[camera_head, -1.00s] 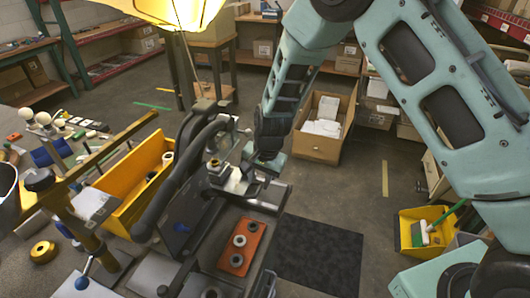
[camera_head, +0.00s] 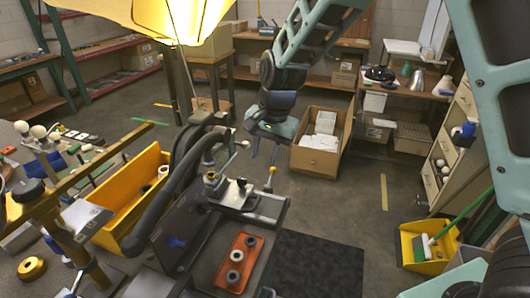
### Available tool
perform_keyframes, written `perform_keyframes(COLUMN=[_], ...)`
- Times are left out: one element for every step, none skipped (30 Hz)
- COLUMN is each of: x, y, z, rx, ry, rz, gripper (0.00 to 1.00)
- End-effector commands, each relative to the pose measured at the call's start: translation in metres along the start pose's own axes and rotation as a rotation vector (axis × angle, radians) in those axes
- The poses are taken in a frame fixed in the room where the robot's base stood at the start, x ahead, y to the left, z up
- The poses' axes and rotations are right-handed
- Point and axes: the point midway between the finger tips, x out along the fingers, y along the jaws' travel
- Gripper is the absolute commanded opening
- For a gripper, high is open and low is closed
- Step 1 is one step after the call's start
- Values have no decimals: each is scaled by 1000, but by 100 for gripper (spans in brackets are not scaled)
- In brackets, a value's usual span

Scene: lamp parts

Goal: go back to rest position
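My gripper (camera_head: 265,148) hangs in the air just behind the black vise-like fixture (camera_head: 250,200) on the bench. Its fingers point down and look spread, with nothing seen between them. It is apart from the fixture and in front of the cardboard box. The brass-coloured part (camera_head: 210,178) sits on the fixture's left side. An orange tray (camera_head: 252,260) with dark and grey rings lies on the bench in front of the fixture. My arm reaches in from the upper right.
A yellow bin (camera_head: 125,205) and a wooden-armed stand fill the left bench. A lit yellow lamp shade (camera_head: 185,20) hangs at the top. An open cardboard box (camera_head: 318,160) and a yellow dustpan (camera_head: 425,250) are on the floor. Floor between them is clear.

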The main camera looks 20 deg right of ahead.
Motion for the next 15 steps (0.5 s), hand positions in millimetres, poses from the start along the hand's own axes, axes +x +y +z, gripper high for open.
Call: perform_keyframes(x=[0, 0, 0, 0, -1, -4, -7, -11, -17, -22, -28, -36, -42, -48, -54], y=[0, 0, 0, 0, 0, 1, 2, 4, 7, 11, 16, 25, 33, 42, 55], z=[0, 0, 0, 0, 2, 10, 18, 28, 46, 61, 78, 102, 120, 137, 158], rx=[0, 0, 0, 0, -7, -34, -62, -102, -170, -231, -300, -405, -487, -571, -681], ry=[0, 0, 0, 0, -2, -9, -17, -27, -43, -55, -67, -83, -93, -102, -110], rz=[0, 0, 0, 0, -1, -3, -5, -6, -8, -9, -10, -10, -8, -6, 1], gripper=[33, 33, 33, 33, 33, 33, 33, 33, 33, 33, 33, 33, 33, 33, 33])
